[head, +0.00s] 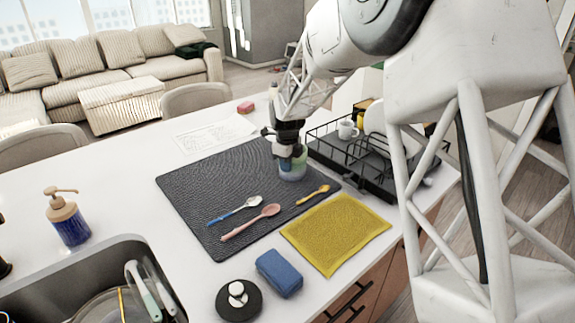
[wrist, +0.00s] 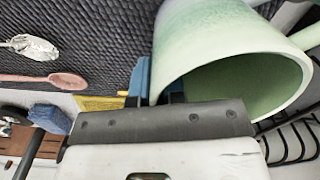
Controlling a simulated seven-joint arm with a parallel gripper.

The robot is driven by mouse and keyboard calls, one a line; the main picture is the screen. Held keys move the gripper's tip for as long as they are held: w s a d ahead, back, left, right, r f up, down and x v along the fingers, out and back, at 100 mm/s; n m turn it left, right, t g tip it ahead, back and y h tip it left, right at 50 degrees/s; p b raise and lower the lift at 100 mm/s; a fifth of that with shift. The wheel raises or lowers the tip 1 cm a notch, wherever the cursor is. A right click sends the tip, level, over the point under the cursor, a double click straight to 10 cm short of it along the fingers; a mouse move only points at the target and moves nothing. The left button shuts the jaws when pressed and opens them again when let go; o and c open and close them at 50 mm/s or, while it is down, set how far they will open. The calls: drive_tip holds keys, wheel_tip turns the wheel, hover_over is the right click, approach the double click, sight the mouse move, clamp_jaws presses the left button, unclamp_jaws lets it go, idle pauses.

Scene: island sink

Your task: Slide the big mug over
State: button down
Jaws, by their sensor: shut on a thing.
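The big mug (head: 292,168) is pale green-blue and stands upright on the dark textured mat (head: 185,190), near the mat's right side. My gripper (head: 285,152) comes down over it from above. In the wrist view the mug (wrist: 225,35) fills the upper right, its open mouth and handle showing. My gripper (wrist: 160,92) is shut on the mug's wall at the rim, one finger outside and the other partly hidden at the mouth. A smaller white mug (head: 347,130) sits in the black dish rack (head: 385,178).
Blue, pink and yellow spoons lie on the mat in front of the mug. A yellow cloth (head: 335,232), a blue sponge (head: 279,273) and a round black holder (head: 238,300) lie nearer. The rack stands close on the right. The mat's left part is bare.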

drive_tip(key=shift+a, duration=0.15)
drive_tip(key=shift+s+a, duration=0.95)
drive_tip(key=shift+a, duration=1.65)
drive_tip(key=shift+s+a, duration=0.95)
drive_tip(key=shift+a, duration=1.65)
drive_tip(key=shift+s+a, duration=0.95)
drive_tip(key=shift+a, duration=1.65)
drive_tip(key=c, duration=1.1)
unclamp_jaws()
drive_tip(key=shift+r, duration=0.1)
wheel_tip(320, 180, up, 8)
drive_tip(key=shift+s, duration=0.1)
